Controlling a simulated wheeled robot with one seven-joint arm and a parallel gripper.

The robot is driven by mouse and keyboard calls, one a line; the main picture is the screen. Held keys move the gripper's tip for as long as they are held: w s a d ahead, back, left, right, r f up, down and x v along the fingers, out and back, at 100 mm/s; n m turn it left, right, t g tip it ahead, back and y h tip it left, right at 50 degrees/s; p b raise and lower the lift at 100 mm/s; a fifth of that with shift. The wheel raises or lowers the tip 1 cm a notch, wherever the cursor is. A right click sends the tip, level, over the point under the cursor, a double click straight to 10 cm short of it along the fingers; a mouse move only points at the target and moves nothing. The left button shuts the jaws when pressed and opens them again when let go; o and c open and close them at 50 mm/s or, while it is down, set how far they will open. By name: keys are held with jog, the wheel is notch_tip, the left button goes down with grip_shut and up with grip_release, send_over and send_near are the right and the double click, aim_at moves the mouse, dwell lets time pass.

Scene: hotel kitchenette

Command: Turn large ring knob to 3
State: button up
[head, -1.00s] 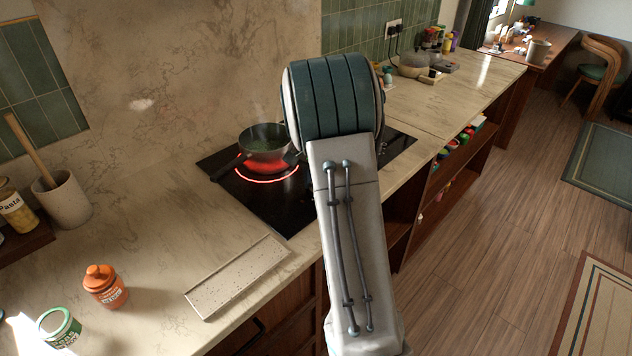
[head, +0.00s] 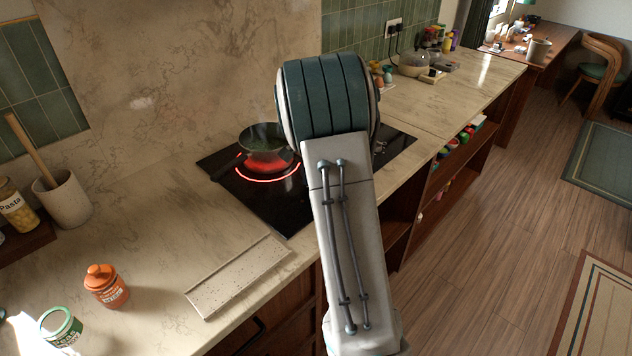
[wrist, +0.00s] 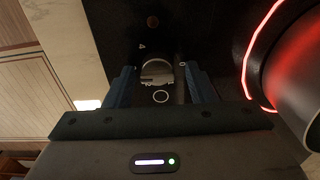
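In the wrist view a round silver-grey knob (wrist: 157,70) with a bar across its face sits on the black cooktop (wrist: 115,25). Small white marks and a white ring symbol surround it. My gripper (wrist: 160,82) is open, with one blue finger on each side of the knob and a dark gap showing on both sides. I cannot tell which mark the knob points to. In the head view my arm hides the knob and gripper; the cooktop (head: 270,200) shows around it.

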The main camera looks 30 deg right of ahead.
jog(key=shift+s, duration=0.1)
notch_tip(320, 180, up, 14)
dwell(0.6)
jog(key=shift+f, duration=0.15)
